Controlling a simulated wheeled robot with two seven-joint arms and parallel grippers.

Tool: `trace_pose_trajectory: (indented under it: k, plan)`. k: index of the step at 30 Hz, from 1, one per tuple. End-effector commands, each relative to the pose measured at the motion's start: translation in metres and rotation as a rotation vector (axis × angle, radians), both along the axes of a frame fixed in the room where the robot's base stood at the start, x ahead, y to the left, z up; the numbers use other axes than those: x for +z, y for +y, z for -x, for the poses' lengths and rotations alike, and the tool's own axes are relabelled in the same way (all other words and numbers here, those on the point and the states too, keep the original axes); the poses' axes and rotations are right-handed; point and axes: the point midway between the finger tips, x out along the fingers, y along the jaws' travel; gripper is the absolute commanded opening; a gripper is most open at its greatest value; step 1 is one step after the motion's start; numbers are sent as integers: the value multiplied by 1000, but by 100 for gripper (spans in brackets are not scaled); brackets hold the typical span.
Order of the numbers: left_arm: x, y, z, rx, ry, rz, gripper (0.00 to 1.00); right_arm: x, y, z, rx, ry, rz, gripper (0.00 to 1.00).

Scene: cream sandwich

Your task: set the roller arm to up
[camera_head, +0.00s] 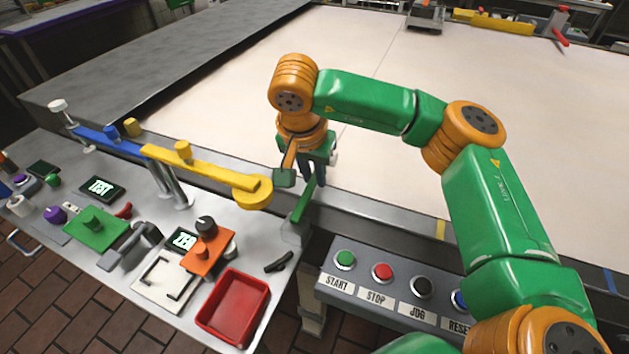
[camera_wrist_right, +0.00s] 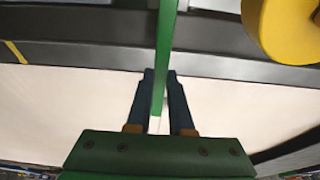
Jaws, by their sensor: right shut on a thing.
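A narrow green bar (camera_head: 303,203), which I take to be the roller arm, rises from a grey mount at the front edge of the conveyor, beside the round end of the yellow bar. My right gripper (camera_head: 315,180) reaches down over it from the belt side and is shut on its upper part. In the right wrist view the green bar (camera_wrist_right: 166,45) runs between the two dark fingertips of the gripper (camera_wrist_right: 160,78). The bar stands up at a tilt in the head view. My left gripper is not in view.
A yellow bar (camera_head: 205,169) on posts ends close left of the gripper. A side table holds a red tray (camera_head: 233,307) and several small devices. A button panel (camera_head: 375,295) is at the front right. The cream belt (camera_head: 225,105) behind is largely clear.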

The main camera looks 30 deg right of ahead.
Motion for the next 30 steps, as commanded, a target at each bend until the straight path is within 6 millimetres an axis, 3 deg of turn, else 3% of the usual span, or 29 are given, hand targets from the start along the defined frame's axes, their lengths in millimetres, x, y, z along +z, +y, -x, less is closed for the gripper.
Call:
trace_pose_trajectory:
  k: [6,15,30]
  plan:
    - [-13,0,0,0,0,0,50,11,5,3,4,-103,116,0]
    - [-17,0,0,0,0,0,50,24,9,7,2,-194,223,0]
    - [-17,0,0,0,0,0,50,27,11,9,0,-223,260,0]
